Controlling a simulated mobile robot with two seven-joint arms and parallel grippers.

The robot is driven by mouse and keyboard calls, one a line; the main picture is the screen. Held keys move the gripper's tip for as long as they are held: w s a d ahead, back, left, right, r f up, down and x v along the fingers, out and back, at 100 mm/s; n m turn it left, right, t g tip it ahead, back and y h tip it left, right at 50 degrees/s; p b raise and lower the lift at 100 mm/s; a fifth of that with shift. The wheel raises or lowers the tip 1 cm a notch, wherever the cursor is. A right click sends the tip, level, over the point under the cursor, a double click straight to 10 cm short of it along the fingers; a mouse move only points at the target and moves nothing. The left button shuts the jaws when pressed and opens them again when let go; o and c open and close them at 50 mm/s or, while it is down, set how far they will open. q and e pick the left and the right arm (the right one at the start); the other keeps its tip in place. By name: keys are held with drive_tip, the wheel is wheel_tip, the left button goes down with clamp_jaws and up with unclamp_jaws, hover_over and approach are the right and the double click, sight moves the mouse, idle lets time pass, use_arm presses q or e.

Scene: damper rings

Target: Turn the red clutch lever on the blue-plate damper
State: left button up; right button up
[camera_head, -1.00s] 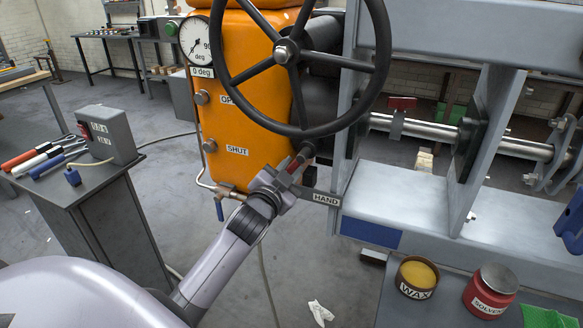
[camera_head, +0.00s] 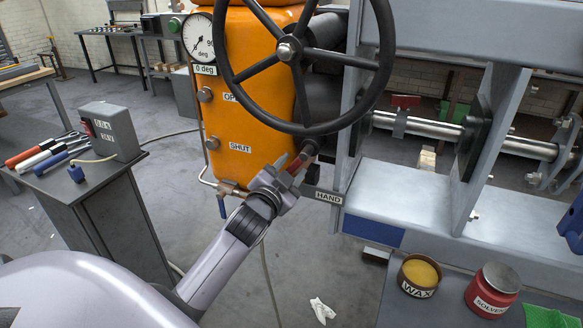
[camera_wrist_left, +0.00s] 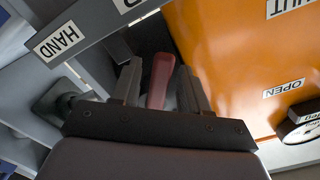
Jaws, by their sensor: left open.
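The red lever (camera_head: 297,167) is at the lower right of the orange housing (camera_head: 223,105), near the HAND label (camera_head: 328,197). My left gripper (camera_head: 294,168) is open, with its fingers on either side of the red lever. The left wrist view shows the red lever (camera_wrist_left: 160,78) between the two fingers (camera_wrist_left: 164,88). Gaps seem to show beside it, but I cannot tell whether a finger touches it. A blue plate (camera_head: 372,230) is on the grey frame to the right of the gripper. My right gripper is not in view.
A black handwheel (camera_head: 347,57) hangs in front of the housing, above the gripper. A gauge (camera_head: 199,38) reads near 0 deg. A wax tin (camera_head: 419,276) and a solvent can (camera_head: 492,290) stand at lower right. A tool cart (camera_head: 100,180) stands at left.

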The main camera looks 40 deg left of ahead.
use_arm(q)
drive_tip(key=v, duration=0.6)
idle(0.5)
drive_tip(key=s+d+f+g+h, duration=0.2)
drive_tip(key=s+d+f, duration=0.3)
drive_tip(key=f, duration=0.3)
drive_tip(key=s+d+f+n+g+h, duration=0.1)
drive_tip(key=s+d+f+g+h, duration=0.1)
drive_tip(key=s+d+f, duration=0.3)
drive_tip(key=s+d+f+n+g+h, duration=0.1)
drive_tip(key=s+d+f+g+h, duration=0.1)
drive_tip(key=s+d+f, duration=0.4)
drive_tip(key=s+f+g, duration=0.1)
drive_tip(key=s+f, duration=0.2)
drive_tip(key=f, duration=0.3)
drive_tip(key=shift+f+h, duration=0.3)
drive_tip(key=shift+f, duration=0.05)
drive_tip(key=shift+s+a, duration=0.1)
